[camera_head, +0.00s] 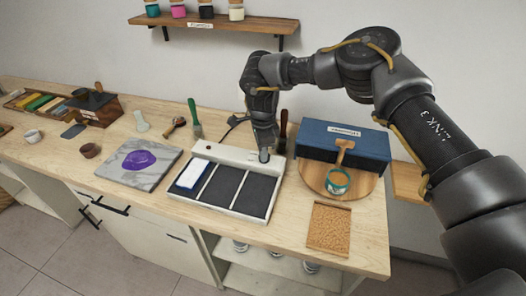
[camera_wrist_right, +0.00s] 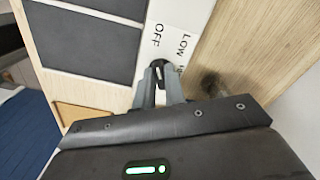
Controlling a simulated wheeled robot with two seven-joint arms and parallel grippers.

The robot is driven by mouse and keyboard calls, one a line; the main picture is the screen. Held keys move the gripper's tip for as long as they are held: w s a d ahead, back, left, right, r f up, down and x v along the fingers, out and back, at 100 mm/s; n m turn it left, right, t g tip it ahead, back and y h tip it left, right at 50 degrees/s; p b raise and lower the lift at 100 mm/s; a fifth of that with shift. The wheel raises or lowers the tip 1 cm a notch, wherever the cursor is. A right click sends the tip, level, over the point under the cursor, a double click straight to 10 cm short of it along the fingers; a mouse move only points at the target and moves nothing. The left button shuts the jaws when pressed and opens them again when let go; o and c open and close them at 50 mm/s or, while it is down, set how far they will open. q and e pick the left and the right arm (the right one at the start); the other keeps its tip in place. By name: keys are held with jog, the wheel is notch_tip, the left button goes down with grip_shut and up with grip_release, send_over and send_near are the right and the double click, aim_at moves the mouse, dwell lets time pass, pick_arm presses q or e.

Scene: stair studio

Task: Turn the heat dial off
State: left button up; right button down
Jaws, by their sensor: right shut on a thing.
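The heat dial (camera_wrist_right: 158,63) is a small dark knob on the white control strip (camera_head: 226,153) of a warmer with dark plates. The words OFF and LOW are printed beside it in the right wrist view; part of another label is covered by a finger. My right gripper (camera_wrist_right: 159,80) is shut on the dial, with a grey finger on each side. In the head view the right gripper (camera_head: 264,154) reaches down to the right end of the strip, and hides the dial. Which mark the dial points to cannot be told. My left gripper is not in view.
A white block (camera_head: 192,174) lies on the left plate. A blue box (camera_head: 343,146) and a round wooden board (camera_head: 313,181) are close on the right. Brushes (camera_head: 195,118) stand behind. A marbled slab (camera_head: 131,174) with a purple patch is on the left.

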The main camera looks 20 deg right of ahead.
jog(key=shift+w+r, duration=0.1)
dwell(0.4)
jog(key=c, duration=1.5)
grip_release()
jog(key=shift+o, duration=0.2)
notch_tip(320, 180, up, 11)
jog(key=b, duration=0.2)
